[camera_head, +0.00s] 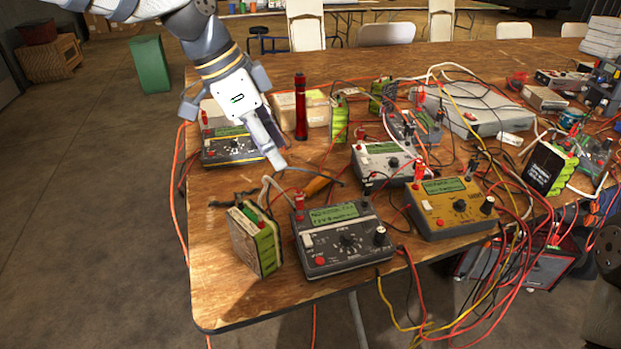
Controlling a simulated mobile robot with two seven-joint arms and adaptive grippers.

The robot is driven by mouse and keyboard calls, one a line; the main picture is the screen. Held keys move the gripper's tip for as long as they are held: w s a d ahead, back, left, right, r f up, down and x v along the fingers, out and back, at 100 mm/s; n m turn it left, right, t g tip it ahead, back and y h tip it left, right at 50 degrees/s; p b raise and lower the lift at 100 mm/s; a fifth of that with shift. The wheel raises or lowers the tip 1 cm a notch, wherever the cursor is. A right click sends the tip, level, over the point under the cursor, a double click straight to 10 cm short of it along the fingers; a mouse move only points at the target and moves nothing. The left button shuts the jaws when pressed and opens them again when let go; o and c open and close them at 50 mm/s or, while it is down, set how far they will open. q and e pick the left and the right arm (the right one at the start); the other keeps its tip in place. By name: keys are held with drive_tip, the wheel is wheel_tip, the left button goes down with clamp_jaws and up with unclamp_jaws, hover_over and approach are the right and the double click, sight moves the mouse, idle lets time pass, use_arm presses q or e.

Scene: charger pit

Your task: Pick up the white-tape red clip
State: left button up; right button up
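My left gripper (272,150) hangs over the left part of the table, pointing down and to the right, beside the back-left charger (230,150). Its fingers show nearly edge-on, so I cannot tell whether they are open. No object shows clearly in it. One red clip (299,200) stands at the back left of the front grey charger (345,245). Another red clip (420,170) stands at the back of the yellow charger (452,222). White tape is too small to make out for sure on either clip. My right gripper does not show.
A green battery pack (265,247) stands at the front left. A red flashlight (300,106) stands upright behind the gripper. A white-grey charger (383,163) sits mid-table. Red, black and yellow cables tangle across the right side. The front-left table corner is bare.

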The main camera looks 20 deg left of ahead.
use_arm(q)
hover_over(297, 193)
drive_tip(key=s+a, duration=0.2)
drive_tip(key=f, duration=0.4)
drive_tip(key=shift+w+f, duration=0.25)
drive_tip(key=shift+f, duration=0.1)
drive_tip(key=x, duration=0.6)
drive_tip(key=shift+w+d+f+b, duration=0.15)
drive_tip(key=shift+w+d+b, duration=0.1)
drive_tip(key=shift+b, duration=0.15)
clamp_jaws()
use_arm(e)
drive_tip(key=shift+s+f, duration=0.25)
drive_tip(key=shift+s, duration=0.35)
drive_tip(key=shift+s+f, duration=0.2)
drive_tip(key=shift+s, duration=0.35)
